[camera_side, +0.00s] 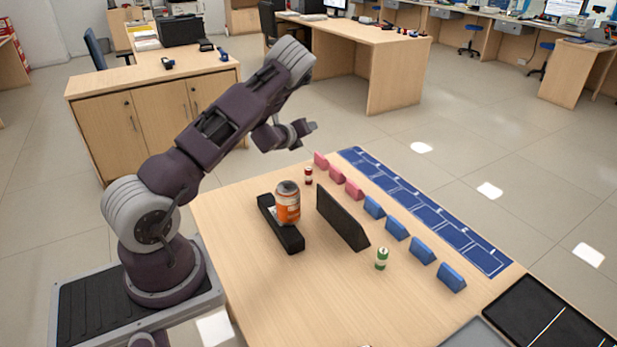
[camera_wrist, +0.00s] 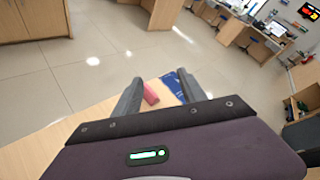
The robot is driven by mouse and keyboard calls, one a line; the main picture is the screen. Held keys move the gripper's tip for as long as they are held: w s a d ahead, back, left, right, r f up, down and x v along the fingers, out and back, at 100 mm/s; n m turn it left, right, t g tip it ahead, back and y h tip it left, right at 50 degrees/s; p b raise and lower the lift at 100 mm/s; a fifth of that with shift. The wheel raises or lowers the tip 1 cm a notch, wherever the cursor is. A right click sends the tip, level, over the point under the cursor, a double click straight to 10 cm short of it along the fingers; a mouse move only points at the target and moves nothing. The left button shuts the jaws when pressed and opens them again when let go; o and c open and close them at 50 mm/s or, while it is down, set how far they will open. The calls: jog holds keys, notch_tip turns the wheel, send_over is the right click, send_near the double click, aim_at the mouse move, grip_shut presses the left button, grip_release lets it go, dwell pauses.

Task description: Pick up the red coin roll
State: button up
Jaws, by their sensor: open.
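The red coin roll (camera_side: 308,175) is a small red cylinder with a pale band. It stands upright on the wooden table, behind the orange jar in the side view. My gripper (camera_side: 312,127) is raised above the table's far left edge, apart from the roll and higher than it. In the wrist view my gripper's two fingers (camera_wrist: 160,88) are spread with nothing between them in contact. A pink block (camera_wrist: 150,94) shows beyond the fingers there. I cannot make out the red roll in the wrist view.
An orange jar (camera_side: 288,207) stands at a black bar (camera_side: 290,238). The front tabletop is mostly clear.

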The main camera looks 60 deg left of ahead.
notch_tip(320, 180, down, 6)
jog(key=s+f+m+h, duration=0.1)
jog(key=s+m, duration=0.1)
jog(key=m, duration=0.3)
jog(key=m+t+h, duration=0.2)
jog(key=m+h, duration=0.1)
jog(key=m, duration=0.3)
send_near(306, 173)
jog(key=x, duration=0.4)
jog(key=shift+w+a+f, duration=0.1)
jog(key=shift+w+a, duration=0.2)
jog(key=x, duration=0.6)
jog(key=shift+w+d+f, duration=0.1)
jog(key=shift+w+f, duration=0.05)
jog(key=shift+w, duration=0.05)
jog(key=shift+w+f, duration=0.1)
jog(key=shift+w, duration=0.1)
grip_shut()
